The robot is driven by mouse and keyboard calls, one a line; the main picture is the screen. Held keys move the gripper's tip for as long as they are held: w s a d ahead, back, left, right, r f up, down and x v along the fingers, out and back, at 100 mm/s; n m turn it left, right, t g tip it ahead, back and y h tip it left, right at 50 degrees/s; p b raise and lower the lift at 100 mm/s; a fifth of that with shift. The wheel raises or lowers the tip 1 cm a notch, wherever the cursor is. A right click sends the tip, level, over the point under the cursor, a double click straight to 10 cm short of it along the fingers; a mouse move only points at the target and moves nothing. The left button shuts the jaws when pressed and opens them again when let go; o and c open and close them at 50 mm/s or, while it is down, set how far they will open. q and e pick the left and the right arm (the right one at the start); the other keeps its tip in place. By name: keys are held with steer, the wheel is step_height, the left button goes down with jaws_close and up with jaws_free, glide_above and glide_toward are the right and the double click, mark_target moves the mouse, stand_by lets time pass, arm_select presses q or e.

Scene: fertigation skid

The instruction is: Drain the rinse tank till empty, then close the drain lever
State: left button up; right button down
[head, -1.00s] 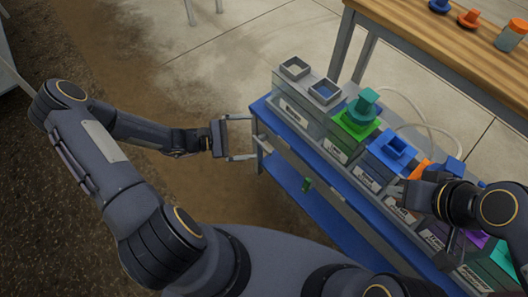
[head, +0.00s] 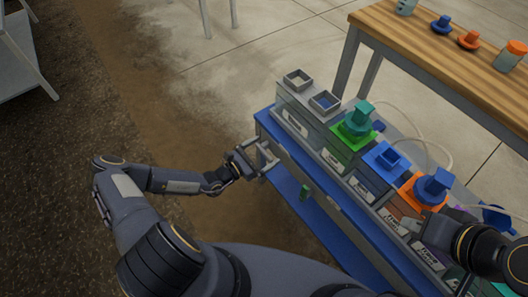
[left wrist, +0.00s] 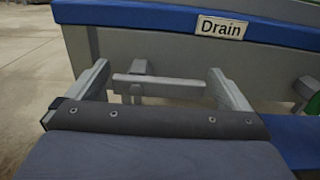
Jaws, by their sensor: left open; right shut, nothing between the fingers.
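The drain lever (left wrist: 160,85) is a grey bar below the "Drain" label (left wrist: 222,28) in the left wrist view. It lies crosswise, with a short grey post behind it. My left gripper (left wrist: 160,88) is open, one finger at each end of the bar; I cannot tell whether either touches. In the head view my left gripper (head: 264,160) is at the skid's near left corner.
The blue-edged skid (head: 268,122) carries several bins with green, blue and orange tops. A small green part (head: 304,192) sits below its front edge. A wooden table (head: 430,45) with small coloured parts stands behind. Floor left of the skid is clear.

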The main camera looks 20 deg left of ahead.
arm_select(q)
steer(key=shift+w+d, duration=0.2)
steer(key=shift+w, duration=0.05)
steer(key=c, duration=1.2)
steer(key=shift+c, duration=0.2)
